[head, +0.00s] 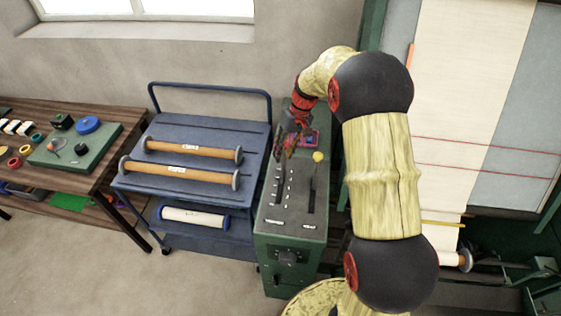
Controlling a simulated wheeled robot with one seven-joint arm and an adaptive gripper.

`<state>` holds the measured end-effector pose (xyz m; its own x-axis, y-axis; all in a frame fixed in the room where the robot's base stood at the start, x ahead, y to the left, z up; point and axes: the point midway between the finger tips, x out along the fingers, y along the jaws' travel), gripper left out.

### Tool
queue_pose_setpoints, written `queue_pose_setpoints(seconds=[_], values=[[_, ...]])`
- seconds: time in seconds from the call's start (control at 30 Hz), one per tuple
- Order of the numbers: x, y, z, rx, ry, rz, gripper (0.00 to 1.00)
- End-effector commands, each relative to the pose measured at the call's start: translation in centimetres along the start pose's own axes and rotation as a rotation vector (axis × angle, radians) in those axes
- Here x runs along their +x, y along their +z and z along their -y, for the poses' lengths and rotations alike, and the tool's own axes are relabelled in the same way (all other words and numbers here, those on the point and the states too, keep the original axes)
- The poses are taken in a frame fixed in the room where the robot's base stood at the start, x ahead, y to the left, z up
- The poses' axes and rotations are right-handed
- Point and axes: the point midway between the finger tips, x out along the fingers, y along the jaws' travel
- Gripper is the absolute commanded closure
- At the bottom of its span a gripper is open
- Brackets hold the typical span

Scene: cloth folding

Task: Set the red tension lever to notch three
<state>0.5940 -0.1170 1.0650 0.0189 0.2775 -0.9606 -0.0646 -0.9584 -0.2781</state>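A dark green control console (292,232) stands in the middle, with two long slots in its sloped top. Pale notch marks run beside the left slot (279,185). A lever with a yellow ball knob (318,157) stands in the right slot. My gripper (284,152) is low over the upper end of the left slot, its dark and red fingers pointing down. The red tension lever cannot be made out apart from the red parts of my gripper there. I cannot tell whether the fingers touch or hold anything.
A blue trolley (190,130) with several rollers stands close left of the console. A wooden bench (115,128) with small parts is farther left. A loom-like frame with cream cloth (465,90) is at the right. My arm hides the space between console and cloth.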

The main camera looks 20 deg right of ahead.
Motion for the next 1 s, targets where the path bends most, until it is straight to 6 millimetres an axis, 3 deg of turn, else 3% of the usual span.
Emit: queue_pose_setpoints(seconds=[0.1, 0.3, 0.7, 1.0], values=[[2.2, 0.1, 0.0, 0.001, -0.001, 0.002, 0.71], [4.2, 0.0, 0.0, 0.001, 0.000, 0.001, 0.71], [4.7, 0.0, 0.0, 0.001, 0.001, 0.000, 0.72], [4.7, 0.0, 0.0, 0.001, 0.001, 0.000, 0.89]])
